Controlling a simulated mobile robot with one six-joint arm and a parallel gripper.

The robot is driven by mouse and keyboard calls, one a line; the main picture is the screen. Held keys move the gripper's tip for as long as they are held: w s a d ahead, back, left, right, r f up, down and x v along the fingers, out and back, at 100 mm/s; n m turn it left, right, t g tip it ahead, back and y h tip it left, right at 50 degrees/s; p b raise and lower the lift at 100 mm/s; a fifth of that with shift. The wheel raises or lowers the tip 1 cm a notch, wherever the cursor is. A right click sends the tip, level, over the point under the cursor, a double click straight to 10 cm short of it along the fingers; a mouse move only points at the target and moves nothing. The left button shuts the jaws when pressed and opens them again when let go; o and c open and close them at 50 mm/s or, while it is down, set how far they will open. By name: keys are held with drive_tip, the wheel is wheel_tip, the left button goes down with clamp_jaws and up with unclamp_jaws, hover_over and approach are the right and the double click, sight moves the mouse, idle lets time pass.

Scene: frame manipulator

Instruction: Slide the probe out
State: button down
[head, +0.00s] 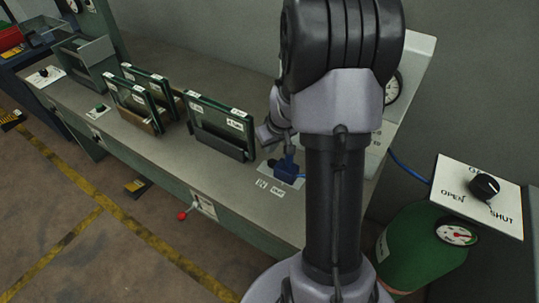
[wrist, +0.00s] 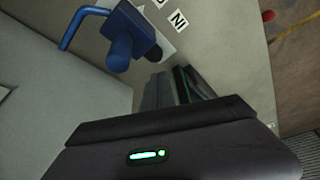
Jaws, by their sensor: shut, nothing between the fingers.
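The probe looks to be the blue fitting (head: 286,174) on the bench by small IN and OUT labels. In the wrist view the blue fitting (wrist: 121,48) shows a round barrel and a bent blue handle or tube at its left. I cannot tell which part slides. My gripper (head: 268,133) is shut and empty, just above and behind the fitting. It looks apart from the fitting, but my arm hides part of this area.
Glass-like panels in dark holders (head: 220,126) stand close left of the fitting, with more (head: 135,95) farther left. A gauge panel (head: 411,62) stands behind my arm. A red-knobbed lever (head: 183,215) juts from the bench front. A green cylinder (head: 420,247) and OPEN/SHUT dial (head: 484,186) are at right.

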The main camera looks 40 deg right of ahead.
drive_tip(key=a+p+v, duration=0.1)
drive_tip(key=p+v, duration=0.3)
drive_tip(key=v, duration=0.4)
drive_tip(key=shift+a+r, duration=0.25)
drive_tip(key=shift+s, duration=0.1)
